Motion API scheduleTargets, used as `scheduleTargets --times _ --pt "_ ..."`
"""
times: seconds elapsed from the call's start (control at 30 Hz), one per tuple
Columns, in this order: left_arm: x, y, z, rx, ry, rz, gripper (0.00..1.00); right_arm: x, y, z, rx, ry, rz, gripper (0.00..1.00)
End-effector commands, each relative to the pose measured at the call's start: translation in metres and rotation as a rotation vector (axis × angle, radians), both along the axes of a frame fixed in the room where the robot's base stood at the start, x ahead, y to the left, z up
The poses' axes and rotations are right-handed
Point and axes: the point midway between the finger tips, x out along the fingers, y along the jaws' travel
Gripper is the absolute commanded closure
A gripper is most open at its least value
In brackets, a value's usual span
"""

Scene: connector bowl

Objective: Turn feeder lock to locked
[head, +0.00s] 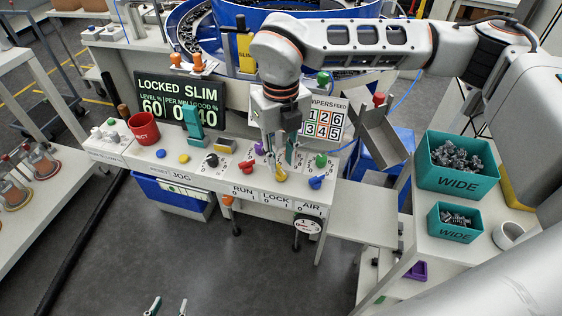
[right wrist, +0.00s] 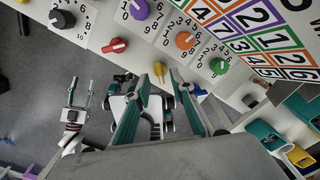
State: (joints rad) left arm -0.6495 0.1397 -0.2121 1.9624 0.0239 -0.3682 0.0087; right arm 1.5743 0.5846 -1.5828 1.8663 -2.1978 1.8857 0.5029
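The yellow lock knob (head: 281,174) sits on the sloped front panel above the LOCK 0 1 label (head: 276,199), between the red RUN knob (head: 246,167) and the blue AIR knob (head: 316,182). In the right wrist view the yellow knob (right wrist: 159,72) points up the picture; which mark it points to is unclear. My right gripper (head: 281,160) is just above the knob, its teal fingers apart on either side, with gaps visible in the wrist view (right wrist: 160,80). The display (head: 180,100) reads LOCKED SLIM, 60, 0, 40. My left gripper (head: 167,305) is open and empty, low over the floor.
A red cup (head: 144,129), a teal block (head: 194,130) and other dials stand on the panel left of the right gripper. A green knob (head: 321,159) is close to its right. Teal WIDE bins (head: 466,187) stand on the right side table. The floor before the panel is clear.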

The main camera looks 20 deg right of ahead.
Motion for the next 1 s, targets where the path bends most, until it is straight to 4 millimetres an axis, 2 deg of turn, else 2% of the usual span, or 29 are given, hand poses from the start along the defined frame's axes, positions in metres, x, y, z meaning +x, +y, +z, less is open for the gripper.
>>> scheduleTargets --times 0.03,0.2,0.43,0.63,1.0 --pt "0.000 0.000 0.000 0.000 0.000 0.000 0.60 0.001 0.000 0.012 0.001 -0.005 0.000 0.76" --pt "0.000 0.000 0.000 0.000 -0.001 0.000 0.60 0.001 0.000 0.048 0.001 -0.005 -0.001 0.76" --pt "0.000 0.000 0.000 0.000 -0.001 0.000 0.60 0.001 0.000 0.084 -0.001 -0.002 -0.002 0.76" --pt "0.000 0.000 0.000 -0.001 -0.001 0.000 0.60 0.000 0.000 0.096 0.000 -0.002 0.000 0.76" --pt "0.000 0.000 0.000 -0.001 -0.001 0.000 0.60 0.000 0.000 0.096 0.000 -0.001 -0.001 0.76"
